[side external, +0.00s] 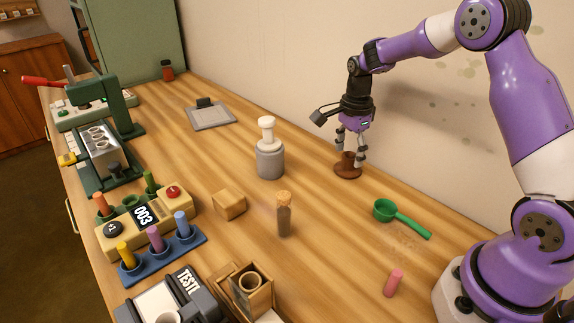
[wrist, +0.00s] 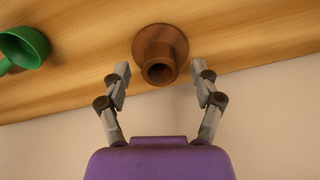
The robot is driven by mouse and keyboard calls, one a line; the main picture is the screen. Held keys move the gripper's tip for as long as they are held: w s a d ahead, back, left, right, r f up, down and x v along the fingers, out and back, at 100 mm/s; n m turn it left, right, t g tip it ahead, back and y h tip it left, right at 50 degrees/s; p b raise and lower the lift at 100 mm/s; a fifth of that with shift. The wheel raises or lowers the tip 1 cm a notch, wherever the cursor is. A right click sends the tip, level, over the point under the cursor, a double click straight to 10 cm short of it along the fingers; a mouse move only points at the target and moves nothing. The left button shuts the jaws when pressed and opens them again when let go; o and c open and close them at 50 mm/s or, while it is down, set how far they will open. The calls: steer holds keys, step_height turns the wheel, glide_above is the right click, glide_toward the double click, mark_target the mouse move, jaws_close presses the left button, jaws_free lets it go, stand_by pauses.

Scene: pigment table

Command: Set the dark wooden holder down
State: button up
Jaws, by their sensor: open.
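The dark wooden holder (side external: 347,170) is a brown piece with a wide round base and a short hollow neck. It stands upright on the table near the wall. In the wrist view the holder (wrist: 160,55) shows its round opening, just beyond my fingertips. My gripper (side external: 353,160) points down over it, with its fingers around or beside the neck in the side view. In the wrist view my gripper (wrist: 163,82) is open, with a clear gap between each finger and the neck.
A green scoop (side external: 400,217) lies near the holder, and a pink stick (side external: 394,283) lies further forward. A grey jar with a white-topped piece (side external: 270,157) and a corked vial (side external: 284,214) stand to the left. The wall (side external: 290,60) is close behind. Bare table surrounds the holder.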

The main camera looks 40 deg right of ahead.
steer(key=s+a+r+n+t, duration=0.1)
steer(key=s+a+r+n, duration=0.15)
steer(key=r, duration=0.45)
steer(key=s+a+r+n+t, duration=0.1)
steer(key=a+r+n, duration=0.15)
steer(key=r, duration=0.45)
steer(key=s+a+n+t, duration=0.3)
steer(key=s+a+n, duration=0.4)
steer(key=s+n, duration=0.5)
steer(key=n, duration=0.4)
steer(key=shift+s+t, duration=0.15)
steer(key=shift+t, duration=0.15)
